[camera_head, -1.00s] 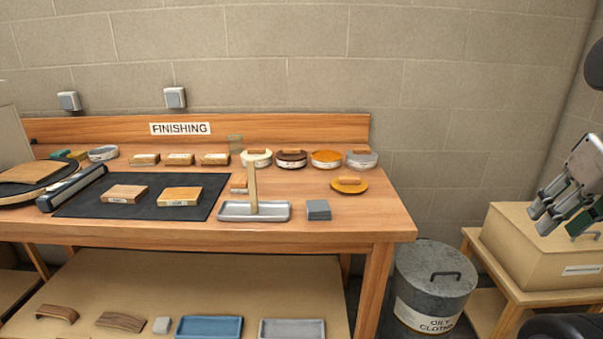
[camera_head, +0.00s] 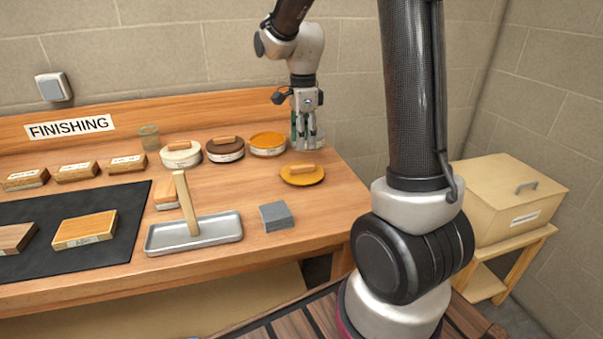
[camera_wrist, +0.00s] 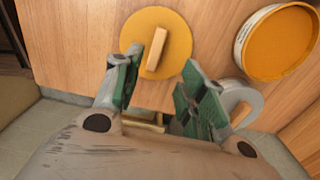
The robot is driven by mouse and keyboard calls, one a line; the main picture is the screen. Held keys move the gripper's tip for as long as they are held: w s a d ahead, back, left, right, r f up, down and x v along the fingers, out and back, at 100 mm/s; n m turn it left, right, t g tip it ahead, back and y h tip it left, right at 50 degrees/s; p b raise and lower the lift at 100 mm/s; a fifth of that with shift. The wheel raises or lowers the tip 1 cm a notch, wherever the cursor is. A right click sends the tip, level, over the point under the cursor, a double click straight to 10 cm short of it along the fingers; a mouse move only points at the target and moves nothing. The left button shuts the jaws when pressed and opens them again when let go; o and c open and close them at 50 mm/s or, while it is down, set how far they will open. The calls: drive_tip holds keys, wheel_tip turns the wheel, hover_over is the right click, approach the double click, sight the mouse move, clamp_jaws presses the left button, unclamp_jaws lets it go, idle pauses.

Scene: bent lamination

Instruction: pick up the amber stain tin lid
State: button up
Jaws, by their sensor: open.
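The amber stain tin lid (camera_head: 302,180), a flat amber disc with a wooden bar handle, lies on the bench right of centre in the head view. It also shows at the top of the wrist view (camera_wrist: 180,35). The round tin with an amber top surface (camera_head: 268,146) stands behind it; the wrist view shows it at upper right (camera_wrist: 278,42). My gripper (camera_head: 307,143) is open and points down behind the lid, by the grey tin. In the wrist view my green-padded fingers (camera_wrist: 160,80) are apart, with the lid and handle beyond them; nothing is between them.
A cream tin (camera_head: 181,158) and a brown tin (camera_head: 225,153) stand left of the amber one. The grey tin (camera_wrist: 245,97) is partly hidden by a finger. A grey block (camera_head: 276,216) and metal tray (camera_head: 165,238) are nearer the front. Bench around the lid is clear.

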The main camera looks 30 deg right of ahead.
sight(302, 165)
drive_tip(key=f, duration=0.7)
drive_tip(key=shift+s+a+f, duration=0.25)
drive_tip(key=shift+s, duration=0.1)
clamp_jaws()
